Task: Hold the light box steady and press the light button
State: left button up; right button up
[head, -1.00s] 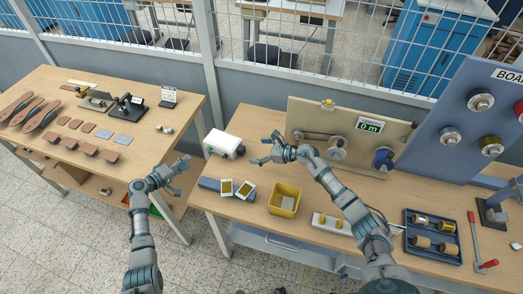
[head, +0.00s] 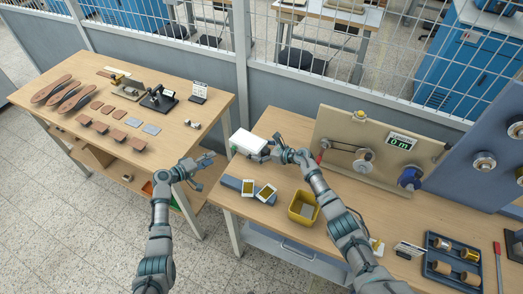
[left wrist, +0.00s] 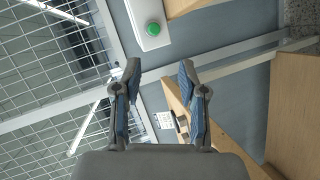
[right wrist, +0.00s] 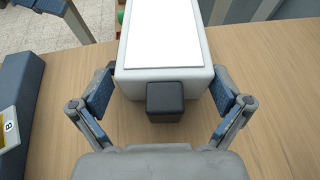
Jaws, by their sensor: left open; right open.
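The white light box (head: 248,142) stands at the left end of the right-hand table. In the right wrist view the light box (right wrist: 165,50) shows its bright top panel, with a dark block (right wrist: 165,101) on its near end. My right gripper (head: 278,150) is open, its fingers on either side of that end; I cannot tell if they touch it. In the left wrist view the green light button (left wrist: 153,30) sits on the box's white end (left wrist: 150,12). My left gripper (head: 207,166) is open and empty, left of the box and apart from it, over the gap between the tables.
A beige panel (head: 335,130) with wheels stands to the right. The left table (head: 150,130) holds soles and small tools. A wire fence runs behind.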

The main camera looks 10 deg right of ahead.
jog(key=shift+s+d+r, duration=0.15)
jog(key=shift+s+d, duration=0.05)
jog(key=shift+d, duration=0.8)
jog(key=c, duration=0.8)
pick_arm(q)
jog(key=shift+s+d+r, duration=0.1)
jog(key=shift+d+r, duration=0.05)
jog(key=shift+d, duration=0.4)
jog(key=shift+s+d+r, duration=0.1)
jog(key=shift+d, duration=0.45)
pick_arm(e)
jog(key=c, duration=0.4)
pick_arm(q)
jog(key=shift+a, duration=0.2)
jog(key=shift+c, duration=0.3)
pick_arm(e)
jog(key=shift+a, duration=0.1)
jog(key=c, duration=0.3)
pick_arm(q)
jog(key=shift+a, duration=0.4)
grip_shut()
pick_arm(e)
jog(key=shift+a, duration=0.7)
pick_arm(q)
jog(key=shift+d, duration=0.3)
pick_arm(e)
jog(key=shift+d, duration=0.6)
